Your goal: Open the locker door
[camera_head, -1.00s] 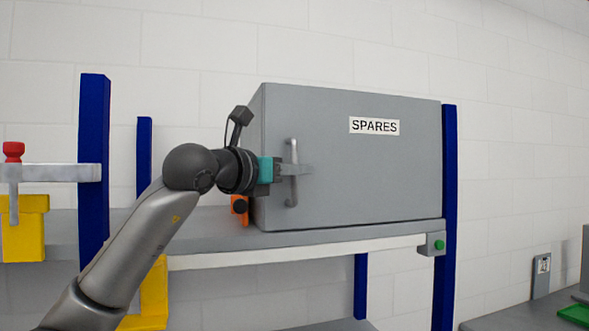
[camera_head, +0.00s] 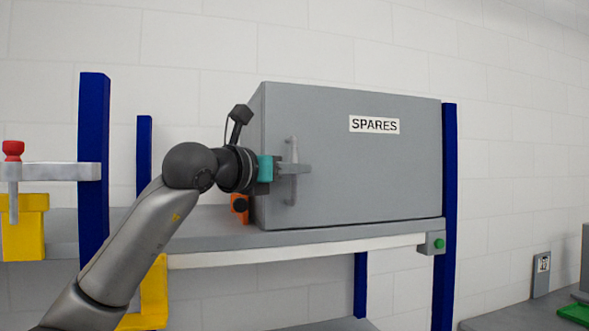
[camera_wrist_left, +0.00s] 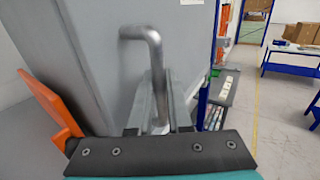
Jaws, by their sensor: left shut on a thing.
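The grey locker (camera_head: 350,165) stands on a shelf with its door, labelled "SPARES" (camera_head: 374,125), shut. A vertical bar handle (camera_head: 292,190) is on the door's left side. My left gripper (camera_head: 294,169) is shut on the handle at about mid-height. In the left wrist view the handle (camera_wrist_left: 155,60) rises between the two fingers (camera_wrist_left: 159,105), with its bent upper end clear above them. The door face (camera_wrist_left: 90,40) is behind it. My right gripper is not in view.
The grey shelf (camera_head: 200,238) has blue posts (camera_head: 449,220) at its sides. An orange object (camera_head: 239,209) sits left of the locker, below my wrist. A bench (camera_head: 510,308) stands at the lower right.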

